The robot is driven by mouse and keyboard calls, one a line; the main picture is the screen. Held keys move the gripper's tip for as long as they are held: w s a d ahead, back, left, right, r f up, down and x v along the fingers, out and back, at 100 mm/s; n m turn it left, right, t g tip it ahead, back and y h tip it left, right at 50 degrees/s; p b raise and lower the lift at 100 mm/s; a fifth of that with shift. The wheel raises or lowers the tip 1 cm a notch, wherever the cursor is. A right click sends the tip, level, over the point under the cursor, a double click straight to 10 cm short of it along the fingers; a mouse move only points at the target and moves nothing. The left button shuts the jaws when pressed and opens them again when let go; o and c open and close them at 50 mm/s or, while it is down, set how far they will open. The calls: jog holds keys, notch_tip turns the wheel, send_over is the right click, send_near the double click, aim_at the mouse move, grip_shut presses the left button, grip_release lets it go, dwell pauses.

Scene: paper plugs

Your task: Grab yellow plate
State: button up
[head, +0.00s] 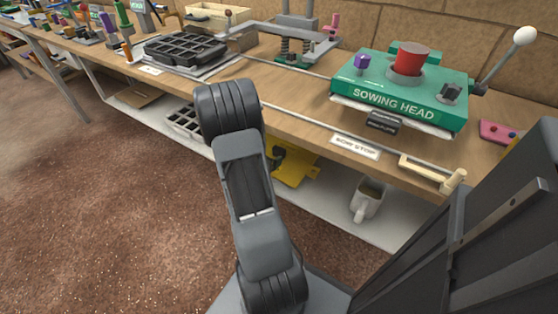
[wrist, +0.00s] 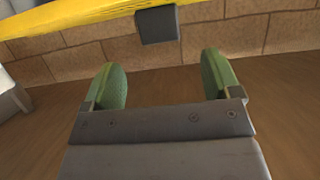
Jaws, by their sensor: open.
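A yellow plate (head: 296,170) shows in the head view below the bench front edge, partly hidden behind my arm. A dark piece sits against its left side; I cannot tell there whether it is part of the plate or my gripper. In the wrist view a yellow edge (wrist: 70,18) runs across the top, with a dark block (wrist: 157,25) at its underside. My gripper (wrist: 163,82) is open, its two green-padded fingers apart and empty. The dark block lies beyond the fingertips, roughly between them, and nothing touches the pads.
A green sowing head (head: 400,100) with a red cup stands on the wooden bench (head: 285,100). A grey mug (head: 368,198) stands on the lower shelf (head: 325,205), right of the plate. Black trays (head: 185,50) lie at the left. A rail with a wooden stop runs along the bench front.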

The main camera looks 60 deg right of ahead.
aim_at(277, 151)
jog(key=shift+b+x, duration=1.2)
jog(key=shift+x, duration=2)
jog(key=shift+d, duration=0.1)
jog(key=shift+c, duration=0.5)
jog(key=shift+r, duration=0.1)
jog(key=c, duration=1.1)
